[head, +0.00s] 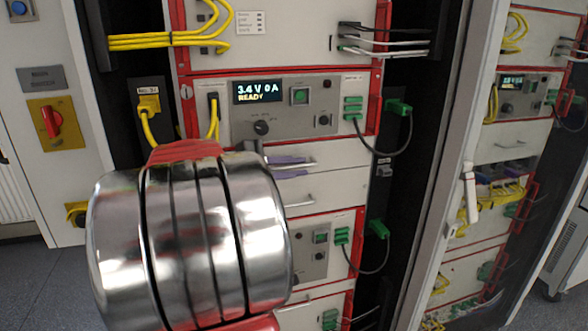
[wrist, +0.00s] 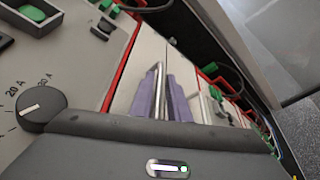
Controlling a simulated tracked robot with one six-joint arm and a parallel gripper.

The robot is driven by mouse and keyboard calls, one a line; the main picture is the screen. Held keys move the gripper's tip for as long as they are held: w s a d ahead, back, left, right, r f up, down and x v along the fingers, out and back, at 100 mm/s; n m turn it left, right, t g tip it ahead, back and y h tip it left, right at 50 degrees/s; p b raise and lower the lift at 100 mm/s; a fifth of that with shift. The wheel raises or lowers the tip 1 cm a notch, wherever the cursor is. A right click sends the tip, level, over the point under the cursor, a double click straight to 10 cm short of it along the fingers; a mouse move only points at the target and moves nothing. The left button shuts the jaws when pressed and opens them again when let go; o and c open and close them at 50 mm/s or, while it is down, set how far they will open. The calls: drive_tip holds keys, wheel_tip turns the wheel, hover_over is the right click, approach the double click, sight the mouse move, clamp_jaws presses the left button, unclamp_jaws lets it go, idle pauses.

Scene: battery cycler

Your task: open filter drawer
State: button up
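The filter drawer (head: 338,157) is a pale drawer front just below the display unit in the rack. It looks flush with the rack. Its metal bar handle (head: 302,164) shows in the head view, and the handle also shows in the wrist view (wrist: 158,85). My gripper (wrist: 160,103) has purple fingers, one on each side of the handle bar. They look closed on it with no clear gap, though the contact itself is partly hidden. In the head view my gripper (head: 287,168) is at the handle's left part, with its body hidden behind my shiny arm link.
The display unit (head: 259,92) above reads "3.4 V 0 A READY"; its black knob (wrist: 42,108) is close beside my gripper's body. A similar drawer with a handle (head: 296,201) lies below. Green plugs with a dark cable (head: 398,107) hang at the right.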

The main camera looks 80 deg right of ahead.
drive_tip(key=shift+c, duration=0.5)
clamp_jaws()
drive_tip(key=shift+f, duration=0.2)
idle(0.6)
